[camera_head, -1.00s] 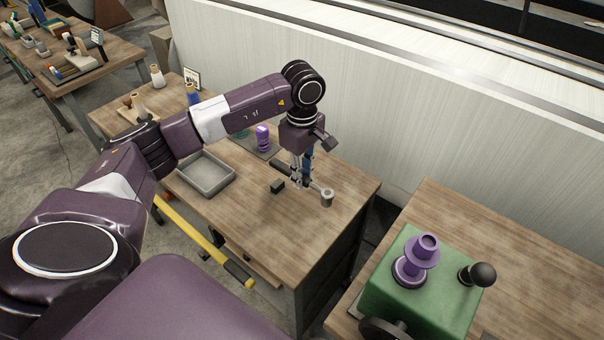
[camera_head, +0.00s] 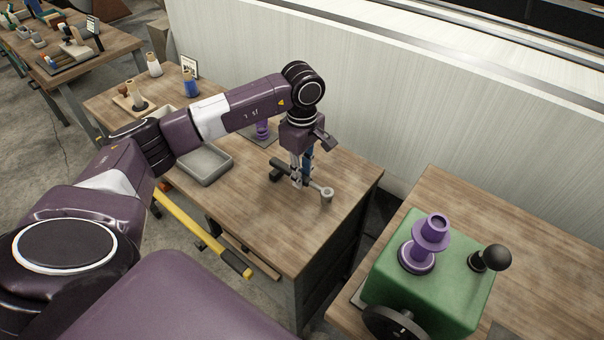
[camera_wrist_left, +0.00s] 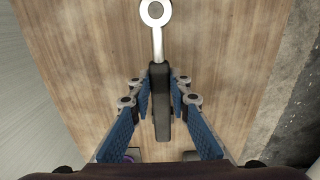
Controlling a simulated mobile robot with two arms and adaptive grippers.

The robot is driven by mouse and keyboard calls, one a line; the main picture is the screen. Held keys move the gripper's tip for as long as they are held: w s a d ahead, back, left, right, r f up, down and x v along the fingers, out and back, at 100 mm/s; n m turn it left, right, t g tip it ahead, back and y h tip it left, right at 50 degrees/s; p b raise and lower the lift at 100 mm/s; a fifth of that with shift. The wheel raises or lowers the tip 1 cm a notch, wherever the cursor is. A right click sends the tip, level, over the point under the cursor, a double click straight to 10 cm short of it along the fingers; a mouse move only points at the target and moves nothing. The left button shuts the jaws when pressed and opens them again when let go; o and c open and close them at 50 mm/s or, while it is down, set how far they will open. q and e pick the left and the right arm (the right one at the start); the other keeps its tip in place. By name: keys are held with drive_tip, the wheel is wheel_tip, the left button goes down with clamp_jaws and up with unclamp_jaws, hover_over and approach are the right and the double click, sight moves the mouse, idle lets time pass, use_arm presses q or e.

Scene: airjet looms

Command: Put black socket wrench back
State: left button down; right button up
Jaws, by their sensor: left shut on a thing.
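The socket wrench has a black handle (camera_wrist_left: 161,105) and a silver shaft ending in a ring-shaped socket head (camera_head: 327,194). My left gripper (camera_head: 298,183) points down over the right part of the wooden workbench (camera_head: 262,218) and is shut on the wrench's black handle. In the left wrist view the blue-padded fingers (camera_wrist_left: 161,98) are on both sides of the handle, with the ring head pointing away at the top. The wrench appears to be held above the bench top; the exact height is hard to tell. My right gripper is not in view.
Another table bears a green machine (camera_head: 432,275) with purple spool and black knob.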

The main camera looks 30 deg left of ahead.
use_arm(q)
drive_tip(key=shift+f+b, duration=0.9)
drive_tip(key=shift+f, duration=0.1)
drive_tip(key=c, duration=1.2)
unclamp_jaws()
drive_tip(key=shift+c, duration=0.2)
drive_tip(key=shift+r, duration=0.15)
drive_tip(key=shift+r+p, duration=0.6)
drive_tip(key=shift+r, duration=0.25)
drive_tip(key=shift+r+p, duration=1.15)
drive_tip(key=shift+r, duration=0.9)
